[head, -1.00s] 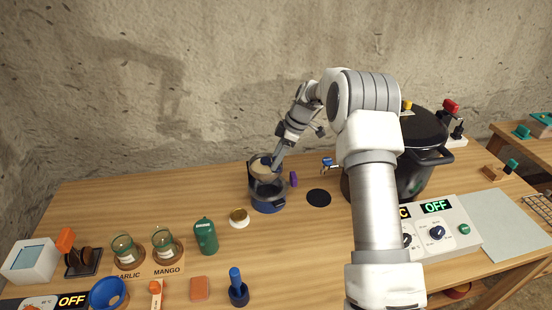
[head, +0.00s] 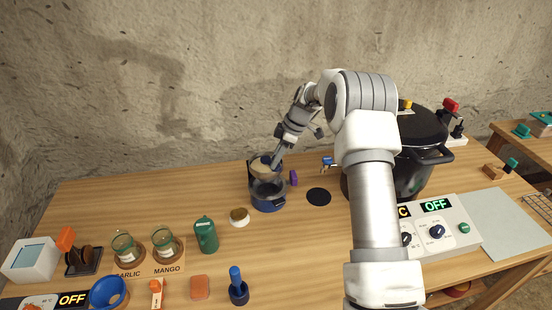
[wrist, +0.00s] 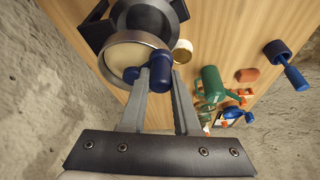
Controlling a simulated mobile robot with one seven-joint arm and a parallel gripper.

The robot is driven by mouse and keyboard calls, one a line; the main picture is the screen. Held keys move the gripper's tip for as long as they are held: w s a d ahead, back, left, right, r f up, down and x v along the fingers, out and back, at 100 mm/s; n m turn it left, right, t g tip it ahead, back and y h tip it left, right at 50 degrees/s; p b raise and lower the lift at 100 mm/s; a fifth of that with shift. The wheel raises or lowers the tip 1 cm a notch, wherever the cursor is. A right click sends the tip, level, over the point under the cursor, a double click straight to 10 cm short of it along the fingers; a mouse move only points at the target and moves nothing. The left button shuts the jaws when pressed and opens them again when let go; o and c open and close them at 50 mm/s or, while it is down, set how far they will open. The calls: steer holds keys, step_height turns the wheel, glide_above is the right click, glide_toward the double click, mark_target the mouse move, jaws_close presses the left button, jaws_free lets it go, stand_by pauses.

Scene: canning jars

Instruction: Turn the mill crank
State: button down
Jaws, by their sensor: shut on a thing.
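My gripper (head: 277,162) reaches down to the mill's top from behind. In the wrist view my gripper (wrist: 160,82) is shut on the dark blue crank knob (wrist: 160,70), with one finger on each side. A smaller blue part (wrist: 131,75) shows at the rim beside it. The crank arm under the knob is mostly hidden.
A purple item (head: 293,178) and a black disc (head: 318,197) lie right of the mill. A white round lid (head: 240,217) and a green canister (head: 206,235) stand front-left. A large black pot (head: 415,165) is at the right, partly behind my arm.

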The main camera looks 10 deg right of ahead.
steer(key=shift+a+b, duration=0.1)
steer(key=shift+b, duration=0.2)
